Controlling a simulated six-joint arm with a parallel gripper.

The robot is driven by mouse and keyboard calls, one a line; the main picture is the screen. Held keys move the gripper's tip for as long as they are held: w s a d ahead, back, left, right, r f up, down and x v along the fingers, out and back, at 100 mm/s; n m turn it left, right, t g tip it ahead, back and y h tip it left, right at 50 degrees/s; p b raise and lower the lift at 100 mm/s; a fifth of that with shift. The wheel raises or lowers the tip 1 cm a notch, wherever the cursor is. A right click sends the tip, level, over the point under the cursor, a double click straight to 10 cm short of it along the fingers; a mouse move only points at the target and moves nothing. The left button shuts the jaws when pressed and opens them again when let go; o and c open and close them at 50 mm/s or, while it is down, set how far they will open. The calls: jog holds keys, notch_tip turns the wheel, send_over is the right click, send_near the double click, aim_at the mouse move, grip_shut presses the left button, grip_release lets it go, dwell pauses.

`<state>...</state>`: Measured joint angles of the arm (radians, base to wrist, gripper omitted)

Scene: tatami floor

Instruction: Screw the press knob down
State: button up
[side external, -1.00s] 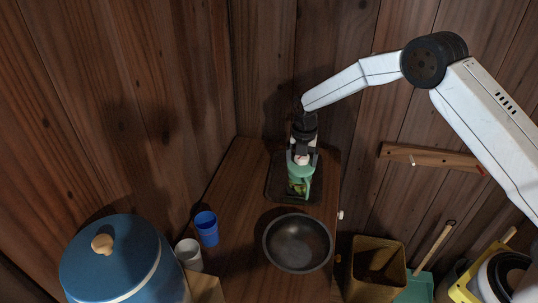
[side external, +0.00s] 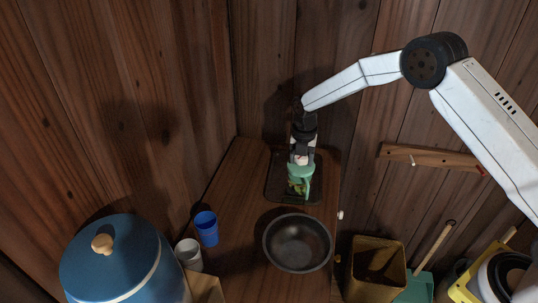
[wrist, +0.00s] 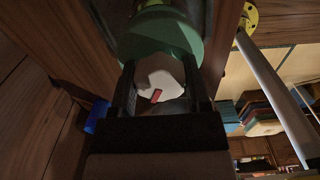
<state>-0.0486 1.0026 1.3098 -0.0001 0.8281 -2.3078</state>
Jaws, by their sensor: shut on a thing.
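The press is a green-topped container (side external: 301,173) with leafy green contents low inside. It stands upright on a dark tray (side external: 277,188) on the wooden cabinet. Its white knob (side external: 300,159) is at the top, partly covered by my gripper (side external: 302,156). In the wrist view the white knob (wrist: 160,80) with a red mark sits between the two dark fingers of my gripper (wrist: 159,75), which is shut on it. The green lid (wrist: 150,38) lies just beyond the fingertips. My gripper points down from above. The finger contact is shadowed.
A dark round bowl (side external: 298,243) stands in front of the tray. A blue cup (side external: 206,228), a white cup (side external: 189,254) and a large blue lidded pot (side external: 112,262) are at the left. A wooden wall (side external: 262,70) rises close behind the press.

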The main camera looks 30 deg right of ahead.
jog(key=shift+s+f, duration=0.1)
jog(key=shift+f, duration=0.25)
jog(key=m, duration=0.5)
jog(key=shift+s+a, duration=0.1)
jog(key=shift+a, duration=0.05)
jog(key=m, duration=0.4)
jog(key=shift+m, duration=0.7)
jog(key=m, duration=0.4)
jog(key=shift+m, duration=0.4)
jog(key=m, duration=0.5)
jog(key=shift+d, duration=0.2)
